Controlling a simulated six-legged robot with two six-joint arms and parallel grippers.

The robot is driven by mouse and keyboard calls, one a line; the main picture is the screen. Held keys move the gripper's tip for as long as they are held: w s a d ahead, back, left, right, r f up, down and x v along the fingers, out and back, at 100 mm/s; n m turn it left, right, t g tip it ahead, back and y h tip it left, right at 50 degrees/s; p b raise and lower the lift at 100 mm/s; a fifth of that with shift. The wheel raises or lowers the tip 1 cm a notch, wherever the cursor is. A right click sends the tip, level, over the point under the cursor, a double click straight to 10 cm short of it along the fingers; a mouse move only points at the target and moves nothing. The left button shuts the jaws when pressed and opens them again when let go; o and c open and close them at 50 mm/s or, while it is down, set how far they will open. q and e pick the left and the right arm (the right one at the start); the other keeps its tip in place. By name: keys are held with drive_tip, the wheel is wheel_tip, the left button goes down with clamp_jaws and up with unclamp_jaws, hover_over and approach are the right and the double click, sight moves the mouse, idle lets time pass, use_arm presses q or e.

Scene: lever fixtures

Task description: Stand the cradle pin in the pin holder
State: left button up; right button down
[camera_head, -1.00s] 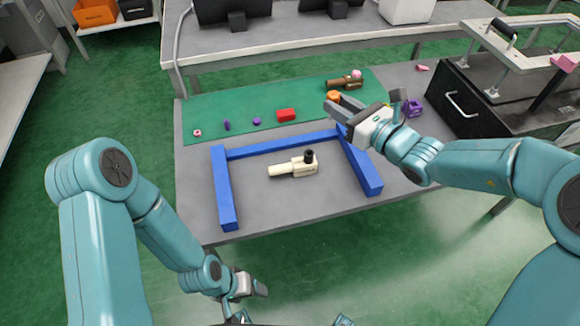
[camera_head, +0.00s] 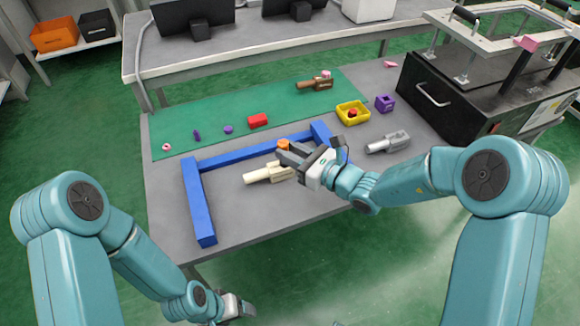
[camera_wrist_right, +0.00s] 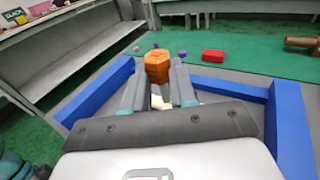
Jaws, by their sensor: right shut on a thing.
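My right gripper (camera_head: 283,152) is shut on an orange hex-headed piece (camera_head: 284,144), which looks like the cradle pin. In the right wrist view the orange piece (camera_wrist_right: 157,66) stands up between the fingertips, its lower part hidden by them. The gripper hangs over the right end of a cream lever fixture (camera_head: 262,174), inside a blue frame (camera_head: 200,205). It covers that end of the fixture, and I cannot tell if they touch. I cannot tell which thing is the pin holder. My left gripper (camera_head: 240,309) is low at the bottom, off the table; its jaws are unclear.
A yellow tray (camera_head: 340,112) with a red piece, a purple block (camera_head: 384,103), a grey lever fixture (camera_head: 388,143) and a brown one (camera_head: 313,85) lie right and behind. A red block (camera_head: 258,121) and small purple pieces sit on the green mat (camera_head: 180,138). A black box (camera_head: 440,108) stands right.

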wheel_tip(320, 180, down, 4)
drive_tip(key=shift+s+f+b, duration=0.1)
drive_tip(key=shift+f+b, duration=0.15)
drive_tip(key=shift+b, duration=0.1)
drive_tip(key=shift+f, duration=0.1)
drive_tip(key=shift+f+b, duration=0.55)
drive_tip(key=shift+b, duration=0.1)
drive_tip(key=c, duration=0.9)
unclamp_jaws()
drive_tip(key=shift+r, duration=0.1)
